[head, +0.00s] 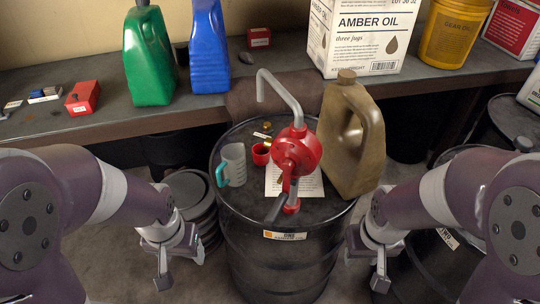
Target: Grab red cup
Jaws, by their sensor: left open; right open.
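The small red cup (261,155) stands upright on top of the black oil drum (284,258). It is between a clear measuring jug (234,163) with a teal handle on its left and the red hand pump (296,152) on its right. My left gripper (178,268) is open and empty, low in front of the drum's left side, apart from the cup. My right gripper (366,270) is open and empty, low at the drum's right side, farther from the cup.
A tan jug (352,140) stands at the drum top's right edge, and a paper sheet (311,186) lies under the pump. Small brass pieces (266,127) lie behind the cup. The shelf (110,116) behind holds green and blue bottles and an Amber Oil box (362,40).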

